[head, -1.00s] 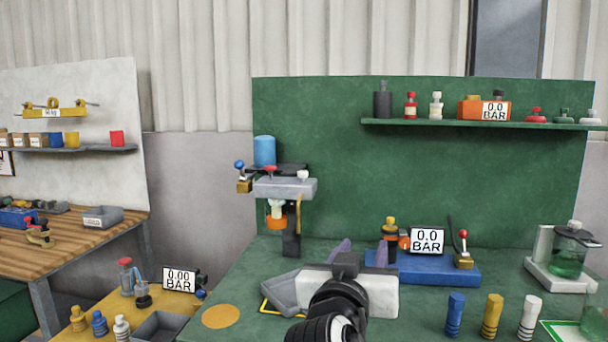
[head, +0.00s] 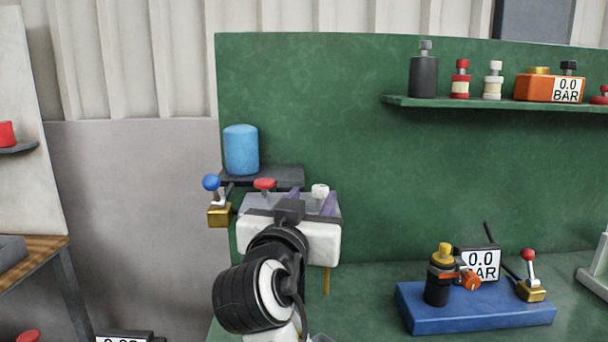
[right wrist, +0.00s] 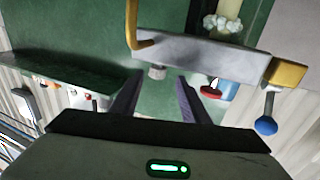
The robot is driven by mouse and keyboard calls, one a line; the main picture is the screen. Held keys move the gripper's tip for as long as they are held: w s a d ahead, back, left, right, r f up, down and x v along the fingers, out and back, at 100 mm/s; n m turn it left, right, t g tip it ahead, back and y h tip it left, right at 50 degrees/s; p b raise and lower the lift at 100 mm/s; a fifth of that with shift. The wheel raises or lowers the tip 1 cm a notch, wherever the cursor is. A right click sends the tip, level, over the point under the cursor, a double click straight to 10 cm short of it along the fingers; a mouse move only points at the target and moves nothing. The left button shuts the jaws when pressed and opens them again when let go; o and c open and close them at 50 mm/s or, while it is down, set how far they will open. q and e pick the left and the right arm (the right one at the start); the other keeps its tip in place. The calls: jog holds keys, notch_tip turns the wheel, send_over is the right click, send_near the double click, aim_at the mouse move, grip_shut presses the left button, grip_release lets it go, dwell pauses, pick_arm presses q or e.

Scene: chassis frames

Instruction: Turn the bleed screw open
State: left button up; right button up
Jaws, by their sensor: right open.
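A pale grey block (right wrist: 200,52) on the wall unit carries a small pale screw-like knob (head: 320,190) and a red knob (head: 264,184). The pale knob also shows in the right wrist view (right wrist: 157,72); it looks like the bleed screw, but no label shows. My right gripper (head: 297,200) is in front of the block, its body hiding much of it in the head view. In the right wrist view its two purple fingers (right wrist: 157,88) are apart and empty, with the pale knob just beyond the gap between their tips. My left gripper is out of view.
A brass valve (head: 219,216) with a blue-ball lever sticks out left of the block. A blue cylinder (head: 241,150) stands above it. A blue-based gauge unit (head: 475,310) sits on the bench at right, below a shelf (head: 480,103) of parts. The green board between is clear.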

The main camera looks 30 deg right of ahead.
aim_at(322, 186)
jog(key=shift+w+d+r+p, duration=0.15)
jog(key=shift+w+d, duration=0.15)
jog(key=shift+d, duration=0.2)
jog(key=shift+w+d+r+p, duration=0.15)
jog(key=shift+w+d, duration=0.1)
jog(key=shift+d, duration=0.25)
jog(key=p+x, duration=0.1)
jog(key=x, duration=0.5)
jog(key=shift+f, duration=0.15)
jog(key=shift+w+d+f, duration=0.1)
jog(key=shift+w+d, duration=0.35)
jog(key=shift+w, duration=0.05)
grip_shut()
jog(key=shift+w+a+n+t+y+p, duration=0.2)
jog(key=shift+n+t+y+p, duration=0.1)
jog(key=shift+n+t+y, duration=0.55)
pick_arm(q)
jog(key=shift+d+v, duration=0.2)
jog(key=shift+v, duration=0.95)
pick_arm(e)
grip_release()
